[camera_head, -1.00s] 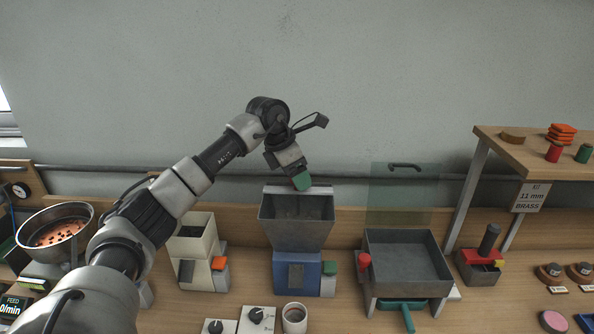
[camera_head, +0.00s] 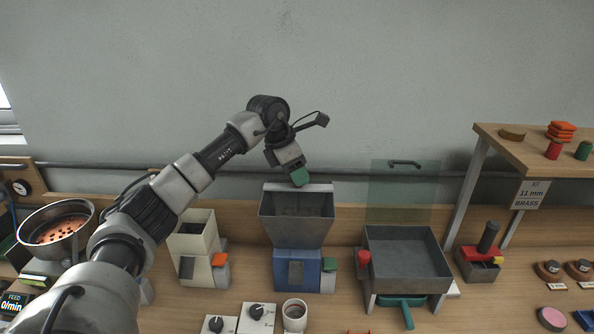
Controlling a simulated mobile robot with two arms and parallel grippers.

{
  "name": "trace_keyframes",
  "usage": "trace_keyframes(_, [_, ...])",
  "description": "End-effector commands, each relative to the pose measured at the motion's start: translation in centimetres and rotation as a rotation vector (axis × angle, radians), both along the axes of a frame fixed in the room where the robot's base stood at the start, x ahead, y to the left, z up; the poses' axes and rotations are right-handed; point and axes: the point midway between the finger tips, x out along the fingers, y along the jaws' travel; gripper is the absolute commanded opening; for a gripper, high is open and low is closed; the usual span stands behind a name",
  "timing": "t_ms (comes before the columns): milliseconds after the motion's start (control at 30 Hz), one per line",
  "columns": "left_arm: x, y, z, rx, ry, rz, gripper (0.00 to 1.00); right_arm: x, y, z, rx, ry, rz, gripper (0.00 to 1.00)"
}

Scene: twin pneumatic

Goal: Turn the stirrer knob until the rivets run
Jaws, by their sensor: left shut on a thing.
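My left gripper (camera_head: 296,172) is above the back rim of a grey hopper (camera_head: 297,226) on a blue base. It is shut on a green piece (camera_head: 300,177), which sits at a pale strip along that rim; I cannot tell whether they are joined. Two white panels with dark knobs, one knob (camera_head: 257,311) and another (camera_head: 216,324), are at the bottom edge, apart from the gripper. I cannot read which is the stirrer knob. Small copper-coloured pieces, possibly the rivets, lie in a metal bowl (camera_head: 88,213) at left. My right gripper is not in view.
A feed display (camera_head: 13,304) reads 0/min. A cup (camera_head: 294,315) stands beside the panels. A cream hopper (camera_head: 193,241) is left of the blue one, and a grey tray (camera_head: 409,255) with a clear upright sheet is right. A raised shelf (camera_head: 545,160) stands at far right.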

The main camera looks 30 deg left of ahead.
Motion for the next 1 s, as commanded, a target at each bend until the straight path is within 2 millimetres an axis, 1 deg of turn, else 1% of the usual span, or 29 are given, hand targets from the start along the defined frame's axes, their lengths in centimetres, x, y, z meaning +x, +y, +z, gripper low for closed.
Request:
trace_keyframes(33, [0.0, 0.1, 0.3, -0.001, -0.002, -0.022, 0.21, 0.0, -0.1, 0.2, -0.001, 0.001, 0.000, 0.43])
trace_keyframes(267, [0.1, 0.1, 0.3, -0.002, -0.001, -0.195, 0.21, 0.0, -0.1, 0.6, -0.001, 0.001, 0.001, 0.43])
trace_keyframes(1000, [0.4, 0.1, 0.4, 0.000, -0.004, -0.898, 0.21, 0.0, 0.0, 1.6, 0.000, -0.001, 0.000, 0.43])
